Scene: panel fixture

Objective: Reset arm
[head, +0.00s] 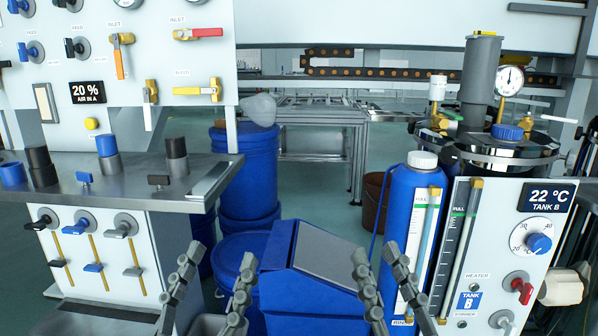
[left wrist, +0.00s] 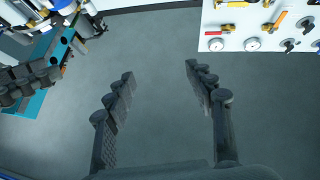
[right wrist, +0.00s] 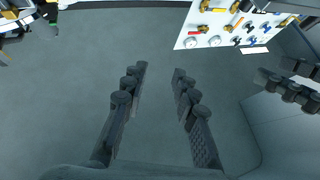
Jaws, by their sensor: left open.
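My left gripper (head: 221,252) is at the bottom of the head view, left of centre, in front of the blue bin. Its two dark grey fingers stand apart with nothing between them, as the left wrist view (left wrist: 159,70) also shows. My right gripper (head: 374,249) is right of centre, between the blue bin and the blue bottle in the picture. Its fingers are also apart and empty, with bare floor between them in the right wrist view (right wrist: 160,68). Both sets of fingers point forward and up in the head view. The arms behind them are mostly hidden.
A valve panel (head: 130,60) and a counter with knobs (head: 110,190) stand on the left. A blue bin (head: 310,250) is in the middle, with blue drums (head: 247,165) behind. A blue bottle (head: 400,210) and the Tank B panel (head: 490,250) are on the right. Floor shows between.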

